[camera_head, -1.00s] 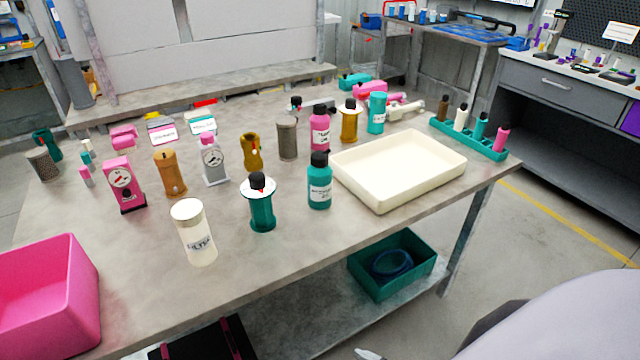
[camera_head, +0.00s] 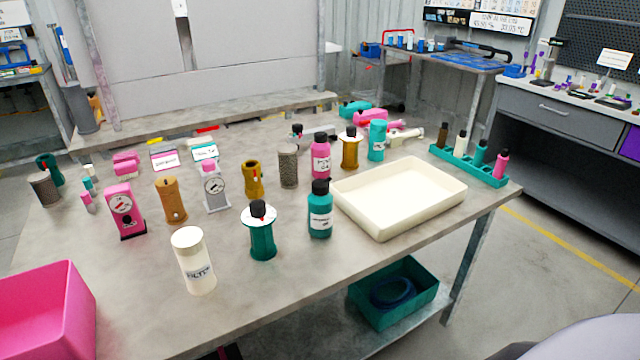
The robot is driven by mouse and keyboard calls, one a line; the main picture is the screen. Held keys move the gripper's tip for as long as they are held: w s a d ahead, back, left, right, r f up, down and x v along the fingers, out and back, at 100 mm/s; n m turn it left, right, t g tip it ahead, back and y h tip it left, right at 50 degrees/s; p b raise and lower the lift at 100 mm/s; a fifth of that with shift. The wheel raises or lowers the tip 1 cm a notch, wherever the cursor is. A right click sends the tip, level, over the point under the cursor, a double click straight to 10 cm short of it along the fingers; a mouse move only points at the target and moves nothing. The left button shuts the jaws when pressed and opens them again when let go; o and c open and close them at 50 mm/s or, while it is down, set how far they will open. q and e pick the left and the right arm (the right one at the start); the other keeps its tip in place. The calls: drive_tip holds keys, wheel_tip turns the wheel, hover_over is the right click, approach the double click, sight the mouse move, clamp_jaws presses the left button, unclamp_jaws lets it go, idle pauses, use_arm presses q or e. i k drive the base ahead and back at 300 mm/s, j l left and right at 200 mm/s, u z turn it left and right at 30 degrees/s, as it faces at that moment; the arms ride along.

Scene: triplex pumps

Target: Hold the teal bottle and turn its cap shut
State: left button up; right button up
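The teal bottle (camera_head: 320,214) stands upright on the table, just left of the cream tray. It has a white label and a black cap (camera_head: 320,186) on its top. I cannot tell from here how tightly the cap sits. A teal pump body (camera_head: 262,238) with a white disc and a black knob stands to its left. Neither of my grippers is in view, and nothing touches the bottle.
The cream tray (camera_head: 378,229) is empty. A white filter canister (camera_head: 194,262), a pink bottle (camera_head: 321,160) and several pump parts stand around. A pink bin (camera_head: 40,310) is at the front left.

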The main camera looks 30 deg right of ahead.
sight(319, 187)
drive_tip(key=l+u, duration=0.1)
drive_tip(key=l, duration=0.35)
drive_tip(key=k+l+u, duration=0.1)
drive_tip(key=l, duration=0.35)
drive_tip(key=k+l, duration=0.1)
drive_tip(key=l, duration=0.35)
drive_tip(key=k+l+u, duration=0.15)
drive_tip(key=l, duration=0.25)
